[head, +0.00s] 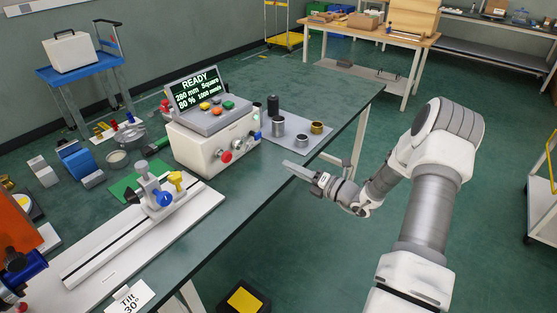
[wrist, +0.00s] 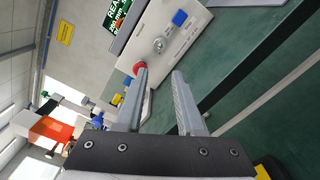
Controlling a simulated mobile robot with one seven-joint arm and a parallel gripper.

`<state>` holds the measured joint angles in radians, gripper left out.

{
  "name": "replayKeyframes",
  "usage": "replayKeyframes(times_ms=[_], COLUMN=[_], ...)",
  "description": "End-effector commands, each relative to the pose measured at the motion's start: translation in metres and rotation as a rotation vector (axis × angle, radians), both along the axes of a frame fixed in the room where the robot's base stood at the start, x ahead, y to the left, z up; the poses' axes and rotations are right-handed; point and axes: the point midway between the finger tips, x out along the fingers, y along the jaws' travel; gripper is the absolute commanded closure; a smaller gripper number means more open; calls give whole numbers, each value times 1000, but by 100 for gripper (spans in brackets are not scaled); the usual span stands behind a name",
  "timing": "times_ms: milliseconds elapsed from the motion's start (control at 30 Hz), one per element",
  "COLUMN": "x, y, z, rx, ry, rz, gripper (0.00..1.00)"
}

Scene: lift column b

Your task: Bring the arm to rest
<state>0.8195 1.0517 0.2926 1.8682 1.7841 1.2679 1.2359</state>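My gripper (head: 292,167) is at the front edge of the green workbench (head: 300,205), on the near side of the control box, with the arm reaching in from the right in the head view. In the wrist view its two fingers (wrist: 158,75) stand apart with nothing between them, so it is open and empty. In that view the tips point toward the white control box (wrist: 168,35) with its red button. The same box (head: 195,150) shows whole in the head view, its screen reading READY. The gap between fingertips and box cannot be judged exactly.
A grey mat (head: 300,125) with metal cylinders lies behind the gripper. A white slotted rail (head: 130,240) with clamps lies along the bench front. A blue cart (head: 80,68) stands at the back left, a wooden table (head: 385,35) at the back. Floor right of the bench is open.

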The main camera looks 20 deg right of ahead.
Motion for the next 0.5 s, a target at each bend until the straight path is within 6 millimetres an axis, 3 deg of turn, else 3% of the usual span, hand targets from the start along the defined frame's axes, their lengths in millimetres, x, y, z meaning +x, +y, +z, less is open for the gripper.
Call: replayKeyframes(times_ms=[167, 500], x=[-11, -12], y=[-7, -8], z=[0, 0], rx=[1, 0], ry=[1, 0], rz=[0, 0], gripper=[62, 62])
